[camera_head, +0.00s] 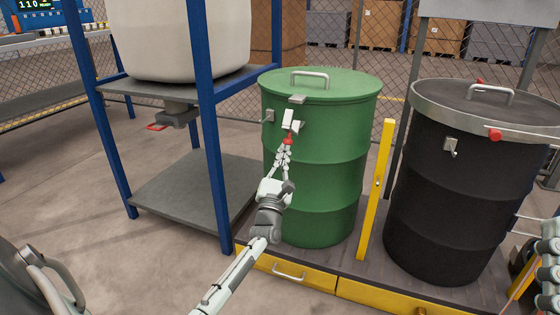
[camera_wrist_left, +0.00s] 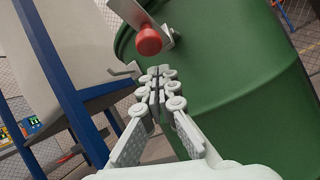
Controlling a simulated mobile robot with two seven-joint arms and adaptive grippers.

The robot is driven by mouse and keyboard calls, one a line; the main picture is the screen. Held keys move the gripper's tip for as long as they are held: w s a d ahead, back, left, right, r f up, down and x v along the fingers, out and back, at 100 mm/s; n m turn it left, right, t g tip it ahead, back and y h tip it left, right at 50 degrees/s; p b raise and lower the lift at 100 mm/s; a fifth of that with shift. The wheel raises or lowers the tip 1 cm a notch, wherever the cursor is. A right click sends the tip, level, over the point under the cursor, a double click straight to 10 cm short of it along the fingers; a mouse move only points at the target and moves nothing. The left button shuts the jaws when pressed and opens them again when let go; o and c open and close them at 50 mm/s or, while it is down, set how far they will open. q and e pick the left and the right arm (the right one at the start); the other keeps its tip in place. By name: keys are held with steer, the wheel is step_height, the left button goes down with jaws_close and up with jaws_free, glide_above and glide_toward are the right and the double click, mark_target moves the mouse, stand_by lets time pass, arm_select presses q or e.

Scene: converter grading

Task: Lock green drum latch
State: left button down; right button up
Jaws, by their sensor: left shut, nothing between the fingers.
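The green drum (camera_head: 325,160) stands upright on a low dark platform, with a lid and a handle (camera_head: 310,77) on top. On its near side is a pale metal latch (camera_head: 289,119) with a red knob (camera_head: 288,140) at its lower end. In the left wrist view the red knob (camera_wrist_left: 148,40) and the latch's metal plate (camera_wrist_left: 130,12) show above the fingertips. My left gripper (camera_head: 286,147) is shut and empty, its fingertips just below the knob; in the left wrist view the fingertips (camera_wrist_left: 157,76) look apart from it. My right gripper (camera_head: 550,262) shows only partly at the right edge.
A black drum (camera_head: 455,180) with a red-knobbed lever (camera_head: 495,134) stands to the right. A yellow post (camera_head: 376,190) rises between the drums. A blue frame (camera_head: 208,120) holding a white bulk bag (camera_head: 178,40) stands close on the left.

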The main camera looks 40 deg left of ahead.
arm_select(q)
steer(key=shift+s+d+r, duration=0.4)
steer(key=shift+d+r, duration=0.05)
steer(key=shift+r, duration=0.05)
arm_select(e)
steer(key=shift+w+a+f+g, duration=0.2)
steer(key=shift+w+f+g, duration=0.1)
steer(key=shift+f+g, duration=0.15)
